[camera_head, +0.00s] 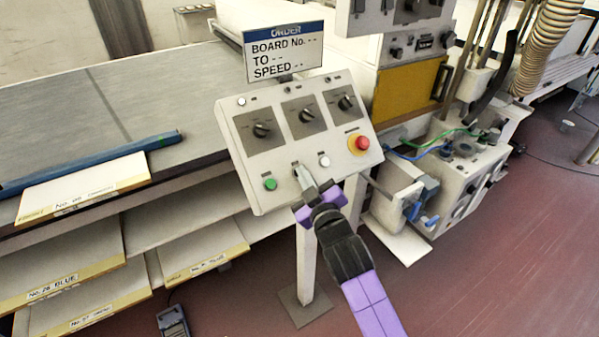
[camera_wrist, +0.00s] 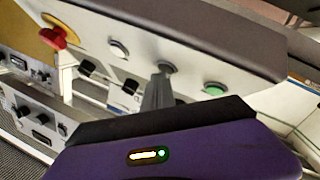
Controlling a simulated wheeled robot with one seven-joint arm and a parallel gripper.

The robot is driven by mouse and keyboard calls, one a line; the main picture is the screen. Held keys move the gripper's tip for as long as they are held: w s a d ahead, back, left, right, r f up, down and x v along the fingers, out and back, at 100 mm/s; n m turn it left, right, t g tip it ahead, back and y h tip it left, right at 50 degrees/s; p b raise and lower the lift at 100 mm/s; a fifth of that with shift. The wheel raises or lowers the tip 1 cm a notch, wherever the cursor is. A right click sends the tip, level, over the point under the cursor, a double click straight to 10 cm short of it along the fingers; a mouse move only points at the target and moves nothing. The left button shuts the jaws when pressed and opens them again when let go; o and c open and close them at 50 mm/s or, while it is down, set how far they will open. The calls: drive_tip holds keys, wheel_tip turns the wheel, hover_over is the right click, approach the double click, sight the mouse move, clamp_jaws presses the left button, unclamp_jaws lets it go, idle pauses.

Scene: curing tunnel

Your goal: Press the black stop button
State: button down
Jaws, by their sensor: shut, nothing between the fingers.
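The white control panel (camera_head: 270,180) stands on a post, with a row of buttons along its lower edge. The row has a green button (camera_head: 270,184), a white button (camera_head: 323,160) and a red mushroom button (camera_head: 362,143) on a yellow base. Between green and white, a button in a metal ring (camera_wrist: 166,67) sits right at my fingertips; it is mostly hidden and its black cap is not clear. My gripper (camera_head: 304,176) is shut and empty, its tips at this button. They also show in the wrist view (camera_wrist: 162,78). I cannot tell whether they touch it.
Rotary knobs (camera_head: 305,115) fill the panel's upper part, below an order sign (camera_head: 284,52). A grey table (camera_head: 120,95) with shelves of labelled boards is at left. A machine with cables (camera_head: 460,170) stands at right. The red floor at lower right is clear.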

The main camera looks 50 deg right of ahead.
drive_tip(key=shift+s+r, duration=0.1)
drive_tip(key=shift+s+a+r+p, duration=0.15)
drive_tip(key=shift+s+r+p, duration=0.35)
drive_tip(key=shift+p, duration=0.2)
drive_tip(key=shift+s+a+r+p, duration=0.25)
drive_tip(key=shift+s+r+p, duration=0.6)
drive_tip(key=shift+p, duration=0.15)
drive_tip(key=shift+s+a+r+p, duration=0.25)
drive_tip(key=shift+s+r+p, duration=0.6)
drive_tip(key=shift+p, duration=0.1)
